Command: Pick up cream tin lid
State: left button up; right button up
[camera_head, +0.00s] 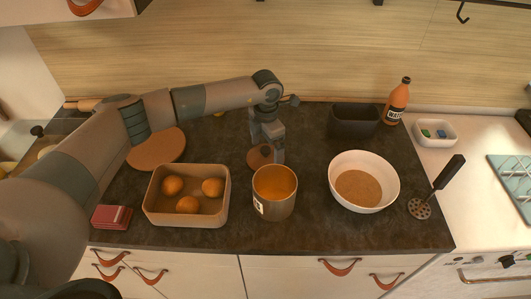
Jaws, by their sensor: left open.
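A brownish round piece with a small dark knob, which looks like the tin lid (256,160), is on the dark counter just behind the open tin (275,205). The tin has a pale label on its left side and orange contents. My left gripper (272,155) points down at the lid from behind and partly overlaps it in the view. It is open; I cannot tell whether the lid is between its fingers or touched by them. My right gripper is not in view.
A box with several oranges (150,210) stands left of the tin, a white bowl (392,182) right. A dark bin (340,122), a bottle (396,102) and a masher (440,184) are further right. A round board (150,150) and red pads (112,217) lie left.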

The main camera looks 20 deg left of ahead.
pick_arm(q)
jog(key=shift+f, duration=0.45)
jog(key=c, duration=0.7)
jog(key=shift+r, duration=0.15)
